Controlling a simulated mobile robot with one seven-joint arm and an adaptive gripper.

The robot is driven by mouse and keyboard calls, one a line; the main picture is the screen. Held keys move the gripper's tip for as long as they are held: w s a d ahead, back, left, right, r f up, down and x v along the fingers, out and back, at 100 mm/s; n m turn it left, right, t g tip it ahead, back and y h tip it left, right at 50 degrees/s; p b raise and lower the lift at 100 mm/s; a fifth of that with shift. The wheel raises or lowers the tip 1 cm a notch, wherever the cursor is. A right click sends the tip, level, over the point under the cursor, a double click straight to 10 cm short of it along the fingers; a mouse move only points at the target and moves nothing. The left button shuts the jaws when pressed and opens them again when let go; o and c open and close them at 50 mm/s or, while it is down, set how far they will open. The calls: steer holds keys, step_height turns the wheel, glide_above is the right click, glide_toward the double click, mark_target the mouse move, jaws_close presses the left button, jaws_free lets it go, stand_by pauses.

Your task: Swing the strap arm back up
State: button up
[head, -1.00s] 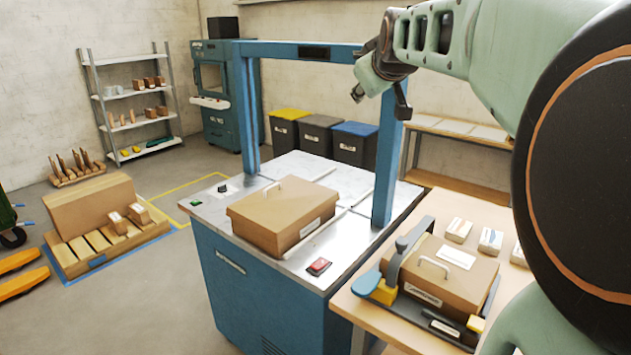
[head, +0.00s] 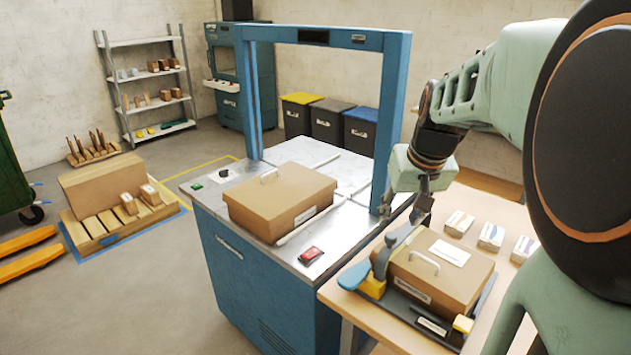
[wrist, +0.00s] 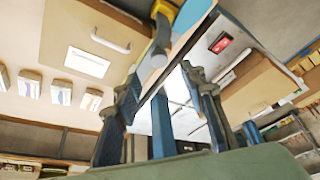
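The strap arm (head: 393,252) is a grey bar at the left end of a black fixture base (head: 405,311). It rises beside a brown lidded box (head: 447,275). A blue paddle (head: 353,276) and a yellow block (head: 373,287) sit near its foot. My gripper (head: 421,207) is just above the upper end of the strap arm, pointing down. In the wrist view my gripper (wrist: 162,72) has its two fingers apart, with the grey strap arm (wrist: 160,42) showing beyond and between them. I cannot tell whether they touch it.
A blue strapping machine (head: 270,290) with a tall blue arch (head: 396,120) stands left of the bench, close to my gripper. Another brown box (head: 275,205) is on its top. Several small labelled packs (head: 491,236) lie on the wooden bench at the right.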

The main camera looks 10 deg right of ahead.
mark_target(392, 235)
steer(key=b+x, duration=0.3)
steer(key=x, duration=0.4)
steer(key=shift+w+f+b, duration=0.15)
steer(key=shift+f+b, duration=0.05)
steer(key=shift+b, duration=0.1)
jaws_close()
